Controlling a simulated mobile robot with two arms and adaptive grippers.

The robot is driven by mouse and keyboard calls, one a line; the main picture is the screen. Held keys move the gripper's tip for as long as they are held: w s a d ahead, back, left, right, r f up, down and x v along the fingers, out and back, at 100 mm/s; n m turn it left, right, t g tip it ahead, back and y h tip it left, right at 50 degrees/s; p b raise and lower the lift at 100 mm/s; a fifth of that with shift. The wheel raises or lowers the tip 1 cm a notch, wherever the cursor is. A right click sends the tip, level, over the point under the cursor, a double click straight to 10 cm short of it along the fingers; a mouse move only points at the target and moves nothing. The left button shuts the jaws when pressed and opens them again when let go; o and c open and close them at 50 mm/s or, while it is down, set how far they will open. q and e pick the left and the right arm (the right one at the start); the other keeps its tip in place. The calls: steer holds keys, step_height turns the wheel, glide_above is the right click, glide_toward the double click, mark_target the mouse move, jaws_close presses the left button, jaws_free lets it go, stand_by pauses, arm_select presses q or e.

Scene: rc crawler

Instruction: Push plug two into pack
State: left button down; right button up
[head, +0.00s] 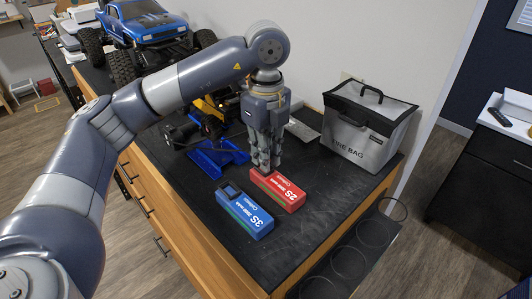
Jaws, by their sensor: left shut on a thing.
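The red 2S battery pack (283,194) lies on the black bench top. My left gripper (263,166) comes down from above to the pack's far left end. Its fingers are closed together there, on a small thing that they hide, probably plug two. I cannot tell how far the plug sits in the pack. The blue 3S pack (246,216) lies to the left and nearer, with a dark plug-like piece (230,189) at its far end. My right gripper is out of view.
A grey fire bag (363,128) stands at the back right. A blue stand (217,156) and a yellow-black vehicle (212,110) are behind the packs. A blue crawler truck (145,27) stands farther back. The bench's front right is clear.

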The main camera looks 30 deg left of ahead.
arm_select(q)
steer(key=shift+f+b, duration=0.5)
steer(key=shift+f, duration=0.15)
steer(key=c, duration=1.5)
jaws_free()
steer(key=shift+r, duration=0.1)
step_height(320, 180, up, 12)
steer(key=shift+r, duration=0.1)
